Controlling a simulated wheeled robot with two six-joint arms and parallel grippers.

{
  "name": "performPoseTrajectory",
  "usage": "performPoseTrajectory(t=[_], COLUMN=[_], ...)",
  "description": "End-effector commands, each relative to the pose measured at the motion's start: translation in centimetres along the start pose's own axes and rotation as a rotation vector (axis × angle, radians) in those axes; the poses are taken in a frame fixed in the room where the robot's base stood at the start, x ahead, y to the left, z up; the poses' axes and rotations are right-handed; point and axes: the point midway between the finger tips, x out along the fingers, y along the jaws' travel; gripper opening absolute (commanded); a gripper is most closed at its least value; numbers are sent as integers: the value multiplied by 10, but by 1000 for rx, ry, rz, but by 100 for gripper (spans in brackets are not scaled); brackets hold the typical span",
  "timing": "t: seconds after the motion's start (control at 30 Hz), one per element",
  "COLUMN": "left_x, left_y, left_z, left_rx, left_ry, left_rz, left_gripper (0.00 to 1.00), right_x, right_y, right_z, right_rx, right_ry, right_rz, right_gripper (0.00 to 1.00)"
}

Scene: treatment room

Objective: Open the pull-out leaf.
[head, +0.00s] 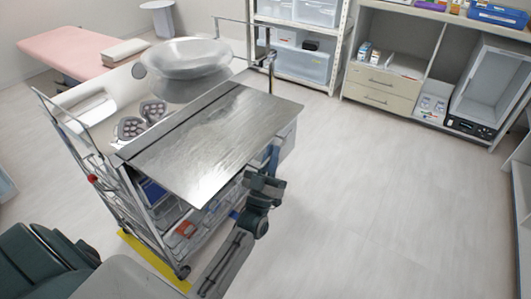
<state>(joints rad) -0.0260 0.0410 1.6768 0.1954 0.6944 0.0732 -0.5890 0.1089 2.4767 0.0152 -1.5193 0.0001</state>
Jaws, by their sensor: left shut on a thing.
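The pull-out leaf (205,142) is a flat brushed-metal panel on the near right side of a metal cart (115,195). It lies level and sticks out past the cart's body, with a dark seam along its far left side. My left gripper (272,160) is at the leaf's near right edge, partly below it. It is shut on the leaf, though the fingertips are partly hidden by the edge. My right gripper is not in view.
On the cart top are a metal basin (181,58) and two dark trays with round items (131,127). Shelves (292,48) and a cabinet (381,84) stand along the back. A pink couch (65,50) is at the far left. The floor (370,200) to the right is clear.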

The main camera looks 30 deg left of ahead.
Motion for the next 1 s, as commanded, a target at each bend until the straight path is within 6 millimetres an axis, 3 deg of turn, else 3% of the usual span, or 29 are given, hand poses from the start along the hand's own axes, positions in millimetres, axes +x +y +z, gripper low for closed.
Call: performPoseTrajectory(t=[0.4,0.43,0.47,0.77,1.0], left_x=[-1,-1,-1,-2,-35], left_y=[3,3,3,2,2], left_z=[0,0,0,0,2], left_rx=[0,0,0,0,0], left_ry=[1,1,1,0,-3], left_rz=[0,0,0,0,-2], left_gripper=[0,13,18,18,18], right_x=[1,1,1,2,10], right_y=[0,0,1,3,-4], right_z=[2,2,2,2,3], right_rx=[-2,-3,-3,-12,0], right_ry=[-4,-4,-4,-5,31], right_rz=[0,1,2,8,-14], right_gripper=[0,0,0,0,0])
